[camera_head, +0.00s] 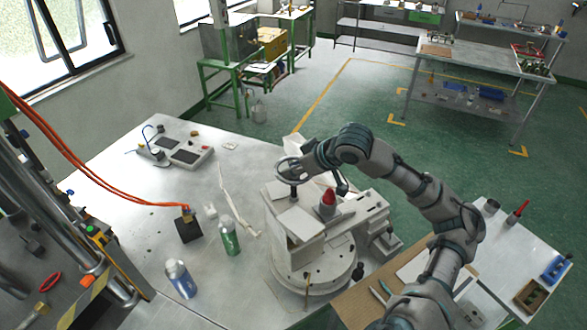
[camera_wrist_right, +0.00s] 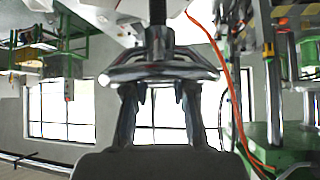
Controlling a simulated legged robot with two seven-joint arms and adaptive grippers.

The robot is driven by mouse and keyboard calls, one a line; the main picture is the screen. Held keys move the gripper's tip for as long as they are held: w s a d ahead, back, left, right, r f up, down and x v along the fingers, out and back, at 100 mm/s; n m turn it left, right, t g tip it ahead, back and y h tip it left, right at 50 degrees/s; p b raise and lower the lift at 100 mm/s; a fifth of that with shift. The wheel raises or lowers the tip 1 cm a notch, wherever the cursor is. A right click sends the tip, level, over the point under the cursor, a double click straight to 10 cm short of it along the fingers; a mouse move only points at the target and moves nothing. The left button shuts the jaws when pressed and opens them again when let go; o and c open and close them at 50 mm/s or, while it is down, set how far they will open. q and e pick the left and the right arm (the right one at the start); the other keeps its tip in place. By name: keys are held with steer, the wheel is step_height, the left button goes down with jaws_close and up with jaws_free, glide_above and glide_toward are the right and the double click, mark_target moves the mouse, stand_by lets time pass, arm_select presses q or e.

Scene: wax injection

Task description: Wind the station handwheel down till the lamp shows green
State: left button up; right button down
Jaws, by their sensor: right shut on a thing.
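The station (camera_head: 300,235) is a pale, round-based machine on the metal table. Its handwheel (camera_head: 290,168) is a light ring on a dark upright spindle at the station's upper left. In the right wrist view the handwheel rim (camera_wrist_right: 160,72) crosses between my fingers, below a dark threaded spindle (camera_wrist_right: 158,42). My right gripper (camera_head: 297,167) is shut on the handwheel; its two fingers (camera_wrist_right: 160,100) reach the rim. No green lamp shows. My left gripper is not in view.
A green bottle (camera_head: 229,236) and a pale blue-labelled bottle (camera_head: 181,279) stand left of the station. A black block (camera_head: 187,228) with orange cables is nearby. A control box (camera_head: 185,152) sits at the table's back. A side bench (camera_head: 500,240) with tools stands at right.

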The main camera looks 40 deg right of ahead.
steer(key=shift+r+n+g+y, duration=0.1)
steer(key=shift+n+g+y, duration=0.8)
steer(key=shift+n+y, duration=1.2)
steer(key=shift+n, duration=0.6)
steer(key=c, duration=1.2)
jaws_free()
steer(key=shift+d, duration=0.15)
steer(key=v, duration=1.1)
steer(key=shift+d+r, duration=0.25)
steer(key=shift+r, duration=0.1)
steer(key=shift+s+f, duration=0.1)
steer(key=shift+s, duration=0.05)
